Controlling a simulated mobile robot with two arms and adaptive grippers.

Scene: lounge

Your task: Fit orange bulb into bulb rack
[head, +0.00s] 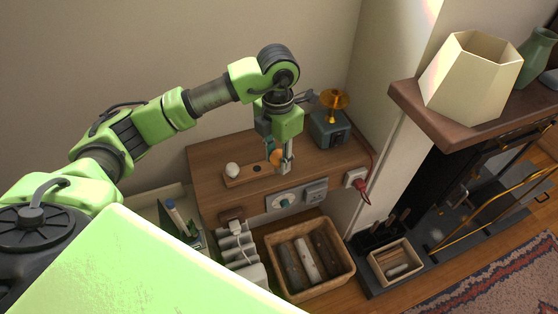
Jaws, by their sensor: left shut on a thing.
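The orange bulb (276,156) is in my left gripper (285,168), which points down over the cabinet top. The gripper is shut on it, and its fingers partly hide the bulb. The bulb rack (243,177) is a low wooden block on the cabinet, just left of and below the gripper. A white bulb (232,169) sits at the rack's left end. A dark hole (257,168) shows in the rack to the right of it. The rack's right end is partly hidden by the gripper. I cannot tell how high the orange bulb is above the rack. My right gripper is out of view.
A teal box with an orange-shaded lamp (335,99) stands right of the gripper on the wooden cabinet (208,155). Sockets and a dial (284,201) are on its front. Below is a log basket (348,267). A mantel (450,134) with a cream shade is right. The cabinet's back left is clear.

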